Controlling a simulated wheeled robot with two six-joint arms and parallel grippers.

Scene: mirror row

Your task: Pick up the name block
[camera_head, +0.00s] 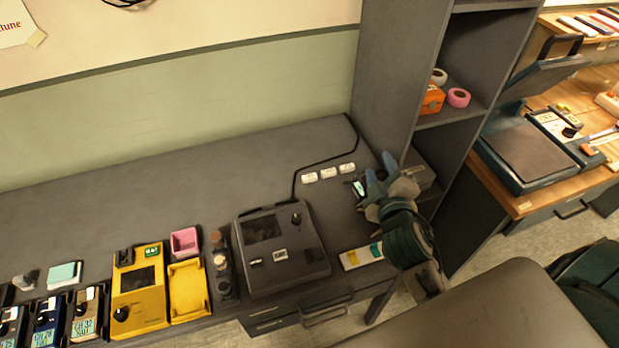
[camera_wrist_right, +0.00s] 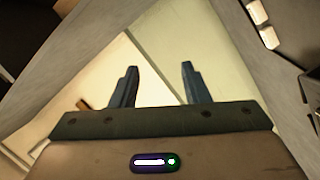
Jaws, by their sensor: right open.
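Three small white blocks stand in a row near the back right of the grey desk: a left one (camera_head: 309,177), a middle one (camera_head: 328,171) and a right one (camera_head: 347,168). Their dark markings are too small to read, so I cannot tell which is the name block. My left gripper is out of view.
A grey device (camera_head: 280,250) stands left of my right arm, with a black cable behind it. A white strip with coloured parts (camera_head: 361,256) lies near the front edge. A tall grey shelf (camera_head: 390,75) rises close behind my gripper. Yellow devices (camera_head: 140,288) stand left.

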